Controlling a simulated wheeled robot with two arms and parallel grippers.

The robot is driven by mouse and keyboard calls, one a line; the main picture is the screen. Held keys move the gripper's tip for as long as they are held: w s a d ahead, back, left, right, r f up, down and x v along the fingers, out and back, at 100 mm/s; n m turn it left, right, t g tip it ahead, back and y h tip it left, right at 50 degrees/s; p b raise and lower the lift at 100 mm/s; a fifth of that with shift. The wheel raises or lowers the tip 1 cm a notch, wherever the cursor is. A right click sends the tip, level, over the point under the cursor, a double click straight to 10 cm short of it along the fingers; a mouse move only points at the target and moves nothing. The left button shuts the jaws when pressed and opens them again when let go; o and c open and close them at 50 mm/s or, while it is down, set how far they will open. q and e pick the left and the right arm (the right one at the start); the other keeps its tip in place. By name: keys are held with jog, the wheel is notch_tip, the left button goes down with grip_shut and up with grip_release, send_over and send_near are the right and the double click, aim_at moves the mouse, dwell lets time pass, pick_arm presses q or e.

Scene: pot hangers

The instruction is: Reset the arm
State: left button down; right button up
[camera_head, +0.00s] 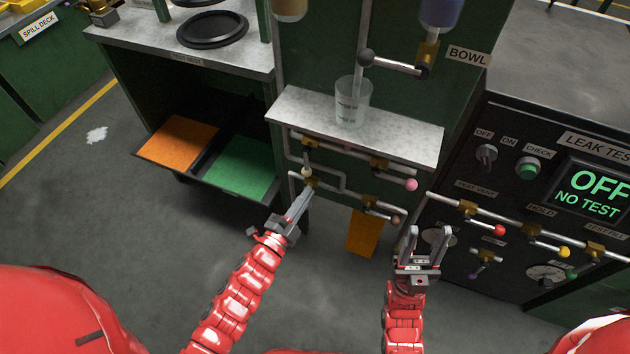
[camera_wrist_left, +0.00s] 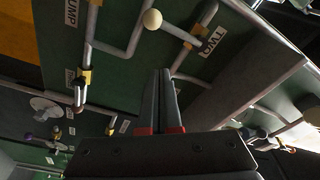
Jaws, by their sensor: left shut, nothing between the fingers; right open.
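My left gripper (camera_head: 302,200) is shut with nothing between its fingers. It is in front of the pipework under the metal shelf, near a valve with a pale knob (camera_head: 306,171). In the left wrist view the shut fingers (camera_wrist_left: 163,75) point toward the pipes, and the pale knob (camera_wrist_left: 152,19) shows just beyond the tips; whether they touch cannot be told. My right gripper (camera_head: 426,236) is open and empty, pointing up in front of the lower right of the pipework and the left side of the leak test panel.
A clear beaker (camera_head: 352,103) stands on the metal shelf (camera_head: 410,139). A pink-knobbed valve (camera_head: 411,185) is below it. The leak test panel (camera_head: 590,195) reads "OFF NO TEST". Orange (camera_head: 178,142) and green (camera_head: 238,167) trays are at left. The floor at lower left is clear.

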pick_arm(q)
jog(key=shift+v, duration=0.85)
